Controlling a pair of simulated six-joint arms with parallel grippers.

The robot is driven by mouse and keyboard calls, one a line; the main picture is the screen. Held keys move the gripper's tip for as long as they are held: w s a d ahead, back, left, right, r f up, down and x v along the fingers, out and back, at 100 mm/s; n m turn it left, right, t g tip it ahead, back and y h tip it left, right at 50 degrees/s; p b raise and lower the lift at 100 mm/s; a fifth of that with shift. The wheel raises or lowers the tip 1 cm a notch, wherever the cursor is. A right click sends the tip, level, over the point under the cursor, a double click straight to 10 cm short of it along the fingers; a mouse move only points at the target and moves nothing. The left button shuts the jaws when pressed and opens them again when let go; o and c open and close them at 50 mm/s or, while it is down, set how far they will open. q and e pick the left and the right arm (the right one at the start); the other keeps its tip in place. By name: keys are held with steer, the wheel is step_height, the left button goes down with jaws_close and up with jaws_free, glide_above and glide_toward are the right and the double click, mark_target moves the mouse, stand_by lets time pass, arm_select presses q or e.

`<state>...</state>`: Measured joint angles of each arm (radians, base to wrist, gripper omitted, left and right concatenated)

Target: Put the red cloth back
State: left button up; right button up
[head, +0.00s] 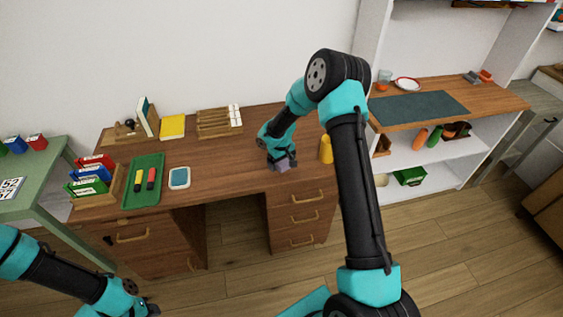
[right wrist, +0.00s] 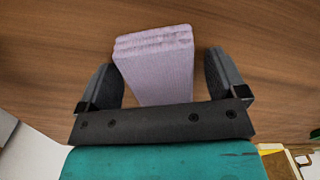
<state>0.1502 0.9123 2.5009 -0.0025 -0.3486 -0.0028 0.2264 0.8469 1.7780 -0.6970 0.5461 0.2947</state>
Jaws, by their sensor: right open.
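No cloth that is clearly red shows. A folded lavender cloth (right wrist: 158,70) lies on the wooden desk in the right wrist view, between the two spread fingers of my right gripper (right wrist: 165,85). The fingers are open, with a gap on each side of the cloth. In the head view my right gripper (head: 283,164) is low over the desk's right part and mostly covers the cloth. A small red-orange item (head: 486,76), too small to identify, is at the back of the right shelf unit's top. My left arm shows at the lower left, its gripper out of view.
On the desk (head: 225,170), a yellow cup (head: 326,150) stands close right of my right gripper. A green tray (head: 143,181), a white-rimmed dish (head: 179,178) and a wooden rack (head: 213,123) are on the left. A dark mat (head: 418,107) covers part of the shelf top.

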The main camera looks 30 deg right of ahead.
step_height(320, 180, up, 12)
steer(key=shift+r, duration=0.15)
stand_by(0.4)
stand_by(0.5)
steer(key=s+a+f+m+y, duration=0.1)
steer(key=s+a+f, duration=0.4)
steer(key=s, duration=0.4)
steer(key=s+a+f+m+y, duration=0.1)
steer(key=s+a+f, duration=0.5)
steer(key=s+f, duration=0.2)
steer(key=s+a+f+y, duration=0.1)
steer(key=s+a+f, duration=0.5)
steer(key=s, duration=0.4)
steer(key=shift+s+f+m+t+y, duration=0.15)
steer(key=shift+m+t+y, duration=0.25)
